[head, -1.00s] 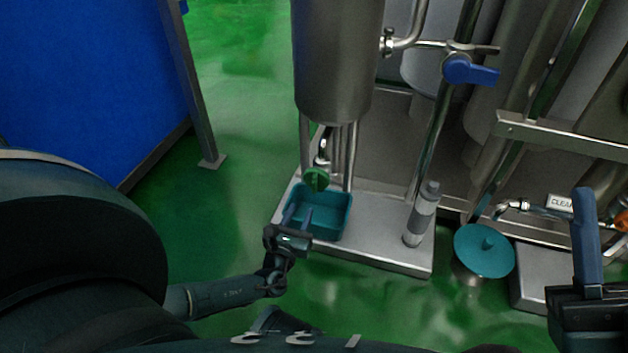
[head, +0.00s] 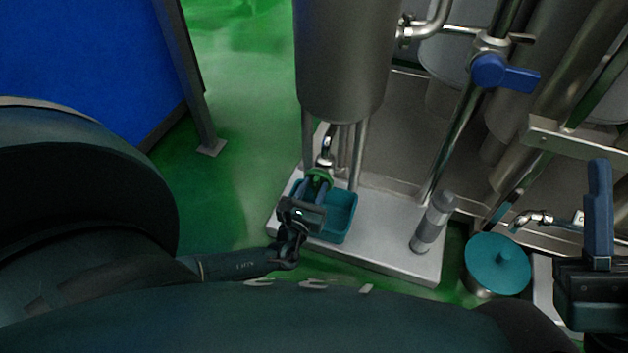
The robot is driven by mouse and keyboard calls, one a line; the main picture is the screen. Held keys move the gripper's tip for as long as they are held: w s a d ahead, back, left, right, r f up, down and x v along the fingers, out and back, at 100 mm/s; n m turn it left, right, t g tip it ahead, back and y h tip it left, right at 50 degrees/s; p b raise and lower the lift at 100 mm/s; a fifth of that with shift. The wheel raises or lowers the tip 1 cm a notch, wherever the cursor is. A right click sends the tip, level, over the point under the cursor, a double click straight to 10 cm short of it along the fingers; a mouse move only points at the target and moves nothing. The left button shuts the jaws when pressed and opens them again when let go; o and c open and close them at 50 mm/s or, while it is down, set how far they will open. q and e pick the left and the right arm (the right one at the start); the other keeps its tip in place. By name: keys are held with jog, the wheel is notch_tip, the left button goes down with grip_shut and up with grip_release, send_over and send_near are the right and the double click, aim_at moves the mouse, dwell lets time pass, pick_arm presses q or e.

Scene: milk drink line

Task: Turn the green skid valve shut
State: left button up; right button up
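The green valve handle (head: 320,176) sits low under the steel tank, on a short pipe between the tank's legs. My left gripper (head: 317,183) reaches it from the front. Its two blue fingers stand apart with the tips at the green handle, partly covering it; whether they touch it I cannot tell. My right gripper (head: 599,205) shows at the right edge, pointing up and away from the valve; only one blue finger is clear, so its opening cannot be told.
A teal bin (head: 342,217) stands on the steel skid base (head: 385,250) under my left gripper. A grey cylinder (head: 433,222) and a teal-lidded pot (head: 498,264) are to the right. A blue-handled valve (head: 503,72) is higher up. Green floor lies open at left.

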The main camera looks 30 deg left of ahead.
pick_arm(q)
jog(key=shift+c, duration=0.2)
grip_shut()
